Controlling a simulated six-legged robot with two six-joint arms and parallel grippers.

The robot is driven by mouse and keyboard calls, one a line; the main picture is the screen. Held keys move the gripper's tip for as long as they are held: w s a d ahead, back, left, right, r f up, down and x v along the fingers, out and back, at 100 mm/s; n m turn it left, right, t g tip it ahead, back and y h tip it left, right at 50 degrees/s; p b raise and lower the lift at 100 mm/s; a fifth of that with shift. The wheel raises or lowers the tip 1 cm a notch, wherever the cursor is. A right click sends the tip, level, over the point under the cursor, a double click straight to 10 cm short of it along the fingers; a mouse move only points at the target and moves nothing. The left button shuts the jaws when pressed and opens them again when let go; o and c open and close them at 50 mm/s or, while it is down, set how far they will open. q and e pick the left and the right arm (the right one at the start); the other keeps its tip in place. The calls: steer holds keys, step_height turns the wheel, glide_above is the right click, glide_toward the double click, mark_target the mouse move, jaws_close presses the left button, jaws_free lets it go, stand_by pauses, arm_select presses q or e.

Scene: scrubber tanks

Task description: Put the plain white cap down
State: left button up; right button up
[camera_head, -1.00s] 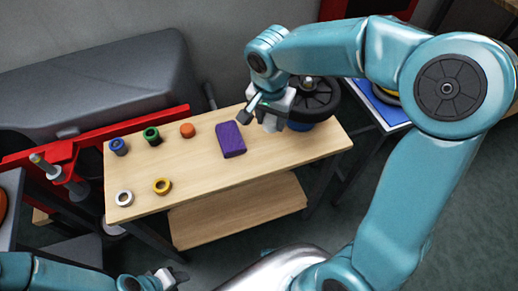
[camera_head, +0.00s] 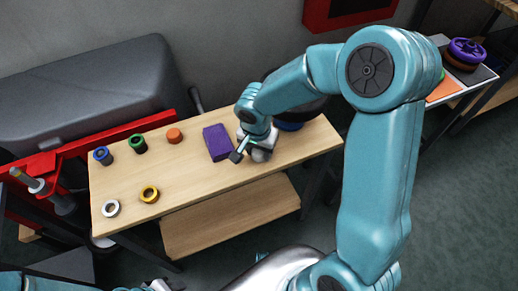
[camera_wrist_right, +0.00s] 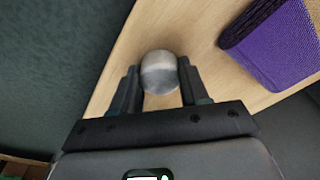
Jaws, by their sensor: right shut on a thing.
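My right gripper (camera_head: 249,156) is over the right half of the wooden table, just right of the purple block (camera_head: 218,142). It is shut on the plain white cap (camera_wrist_right: 159,72), which shows as a rounded white-grey thing between the two fingers in the right wrist view. In the head view the cap (camera_head: 263,154) is partly covered by the gripper. The wooden table top (camera_head: 190,185) lies under it; I cannot tell whether the cap touches it. My left gripper (camera_head: 158,286) shows only a sliver at the bottom edge.
Blue (camera_head: 102,156), green (camera_head: 137,143) and orange (camera_head: 174,136) caps stand along the table's back left. A white ring (camera_head: 111,208) and a yellow ring (camera_head: 149,194) lie near its front left. A dark wheel-like thing stands behind my right arm. The table's front middle is clear.

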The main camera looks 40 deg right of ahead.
mark_target(257, 155)
steer(key=shift+f+b, duration=0.25)
steer(key=shift+b, duration=0.05)
steer(key=o, duration=1.2)
steer(key=shift+r, duration=0.1)
steer(key=shift+c, duration=0.2)
steer(key=shift+r+p, duration=0.45)
steer(key=shift+r, duration=0.1)
step_height(257, 155, up, 11)
steer(key=a+p, duration=0.1)
steer(key=shift+s+a, duration=0.15)
steer(key=shift+s, duration=0.2)
